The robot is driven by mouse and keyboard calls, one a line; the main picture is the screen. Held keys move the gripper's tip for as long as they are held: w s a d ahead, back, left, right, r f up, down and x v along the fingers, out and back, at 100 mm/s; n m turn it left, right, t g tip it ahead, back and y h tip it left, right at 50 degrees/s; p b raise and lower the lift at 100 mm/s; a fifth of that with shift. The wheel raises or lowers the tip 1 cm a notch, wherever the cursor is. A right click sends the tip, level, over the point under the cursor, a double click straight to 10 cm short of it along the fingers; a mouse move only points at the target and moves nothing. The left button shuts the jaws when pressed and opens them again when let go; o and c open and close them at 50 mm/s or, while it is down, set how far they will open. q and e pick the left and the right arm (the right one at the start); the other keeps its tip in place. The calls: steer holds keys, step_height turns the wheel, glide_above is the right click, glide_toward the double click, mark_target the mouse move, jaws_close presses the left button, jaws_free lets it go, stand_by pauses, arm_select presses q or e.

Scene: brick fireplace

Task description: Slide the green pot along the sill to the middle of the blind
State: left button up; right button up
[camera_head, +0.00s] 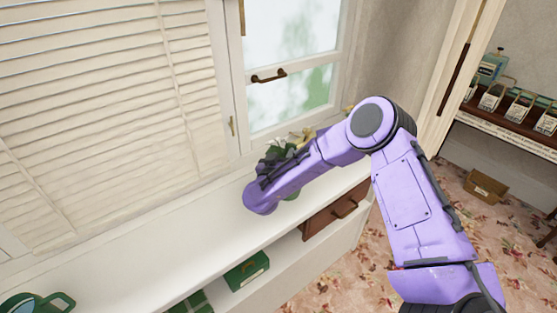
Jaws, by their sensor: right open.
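The white sill (150,237) runs below the blind (95,95) and the window. My right arm reaches in from the right, and its dark right gripper (282,163) is over the right part of the sill, in front of the window. The gripper is open. A green pot (291,193) is mostly hidden behind my purple wrist. My left gripper is not in view.
A green watering can (38,303) stands at the lower left. The sill between it and my right wrist is clear. Below are a brown drawer (335,213) and a green box (246,271). A shelf with cartons (520,108) is at the right.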

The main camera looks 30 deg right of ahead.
steer(key=shift+w+d, duration=0.3)
steer(key=shift+d, duration=0.1)
steer(key=shift+c, duration=0.3)
jaws_close()
